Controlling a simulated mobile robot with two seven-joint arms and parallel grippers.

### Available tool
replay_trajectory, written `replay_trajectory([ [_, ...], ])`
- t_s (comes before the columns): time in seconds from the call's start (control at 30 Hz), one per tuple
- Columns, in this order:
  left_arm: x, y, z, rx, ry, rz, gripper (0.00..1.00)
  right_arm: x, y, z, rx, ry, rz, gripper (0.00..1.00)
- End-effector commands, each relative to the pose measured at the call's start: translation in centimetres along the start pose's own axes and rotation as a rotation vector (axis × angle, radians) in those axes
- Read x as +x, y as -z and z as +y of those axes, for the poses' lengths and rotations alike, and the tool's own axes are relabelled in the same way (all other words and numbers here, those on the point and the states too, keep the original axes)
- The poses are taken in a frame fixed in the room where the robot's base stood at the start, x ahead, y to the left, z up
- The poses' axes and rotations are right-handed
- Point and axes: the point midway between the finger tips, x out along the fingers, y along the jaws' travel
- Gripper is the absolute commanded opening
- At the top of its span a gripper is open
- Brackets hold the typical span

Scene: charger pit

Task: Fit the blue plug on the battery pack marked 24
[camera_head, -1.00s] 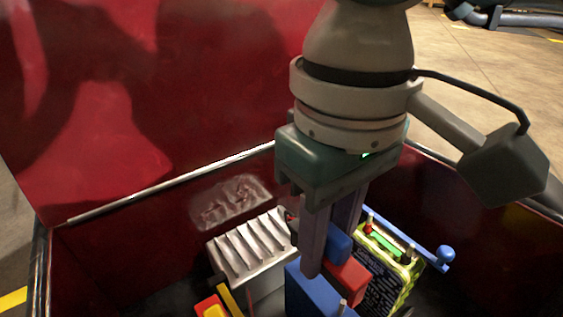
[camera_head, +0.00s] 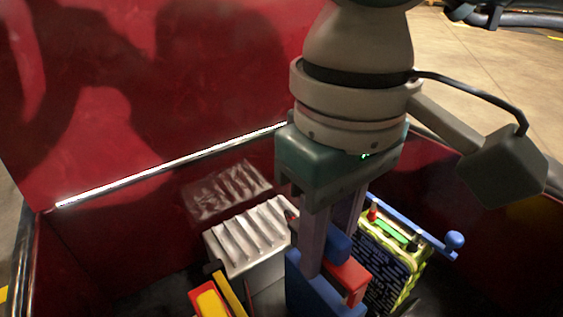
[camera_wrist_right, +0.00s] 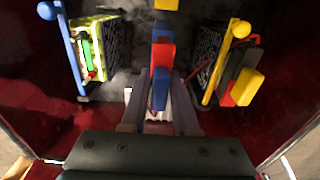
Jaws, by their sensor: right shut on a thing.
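My right gripper (camera_head: 330,262) points down into a red-walled pit, its fingers shut on a blue plug (camera_head: 337,246) with a red part (camera_head: 347,276) beside it. In the right wrist view the blue plug (camera_wrist_right: 160,88) shows between the two fingers (camera_wrist_right: 161,112), with red and more blue beyond it. A battery pack (camera_head: 392,262) with a yellow-green case, green strip and blue bar stands to the right of the gripper, apart from it; it also shows in the right wrist view (camera_wrist_right: 88,52). The number 24 is not legible. My left gripper is not in view.
A pale finned block (camera_head: 248,235) stands left of the gripper. A red and yellow piece (camera_head: 210,302) lies at the bottom edge. In the right wrist view a second pack with a yellow bar (camera_wrist_right: 225,62) stands on the right. Red pit walls (camera_head: 130,100) surround them.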

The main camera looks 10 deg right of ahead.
Motion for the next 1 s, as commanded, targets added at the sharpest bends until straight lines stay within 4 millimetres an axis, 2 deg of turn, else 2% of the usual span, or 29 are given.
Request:
replay_trajectory([
  [0.57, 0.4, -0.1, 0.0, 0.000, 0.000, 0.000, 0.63, 1.5, 0.0, 0.0, 0.000, 0.000, -0.001, 0.00],
  [0.6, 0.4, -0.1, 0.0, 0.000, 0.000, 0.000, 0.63, 1.5, 0.0, 0.0, 0.000, 0.000, 0.000, 0.29],
  [0.9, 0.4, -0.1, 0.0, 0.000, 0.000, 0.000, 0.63, 1.5, 0.0, 0.0, 0.000, 0.000, 0.000, 0.63],
  [1.0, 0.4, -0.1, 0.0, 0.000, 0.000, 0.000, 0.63, 1.5, 0.0, 0.0, 0.000, 0.000, 0.000, 0.63],
])
